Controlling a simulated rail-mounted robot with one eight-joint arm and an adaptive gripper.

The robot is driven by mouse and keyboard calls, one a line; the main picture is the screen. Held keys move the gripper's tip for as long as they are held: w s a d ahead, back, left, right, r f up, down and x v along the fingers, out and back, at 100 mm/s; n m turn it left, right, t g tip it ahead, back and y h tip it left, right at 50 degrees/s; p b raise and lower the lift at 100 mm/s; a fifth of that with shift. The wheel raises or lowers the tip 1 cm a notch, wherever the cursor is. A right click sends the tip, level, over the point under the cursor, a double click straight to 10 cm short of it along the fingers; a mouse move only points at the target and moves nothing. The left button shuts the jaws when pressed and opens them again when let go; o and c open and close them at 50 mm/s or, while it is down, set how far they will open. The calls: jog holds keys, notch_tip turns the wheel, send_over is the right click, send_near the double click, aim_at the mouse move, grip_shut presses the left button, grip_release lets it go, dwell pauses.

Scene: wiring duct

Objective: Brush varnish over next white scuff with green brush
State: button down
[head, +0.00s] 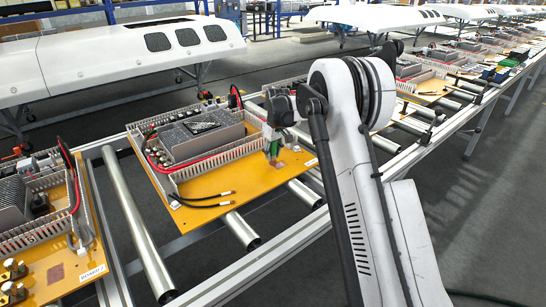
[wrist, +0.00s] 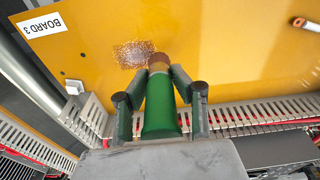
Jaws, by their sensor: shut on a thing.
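My gripper (wrist: 160,90) is shut on the green brush (wrist: 160,108), which shows between the two fingers with its brown tip (wrist: 158,62) pointing at the yellow board (wrist: 215,40). The tip is at the right edge of a speckled white and brown scuff (wrist: 133,53); I cannot tell whether it touches the board. The scuff is near the white "BOARD 3" label (wrist: 42,25). The gripper partly hides the brush there.
Grey slotted duct (wrist: 255,112) and red wires edge the board close to my gripper. Black cables with copper ends (head: 222,193) lie at the board's front. A left board (head: 40,282) bears a reddish-brown patch (head: 56,273). Metal rollers (head: 135,222) separate the boards.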

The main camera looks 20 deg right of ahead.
jog(key=shift+r+p, duration=1.05)
jog(key=shift+r, duration=1.9)
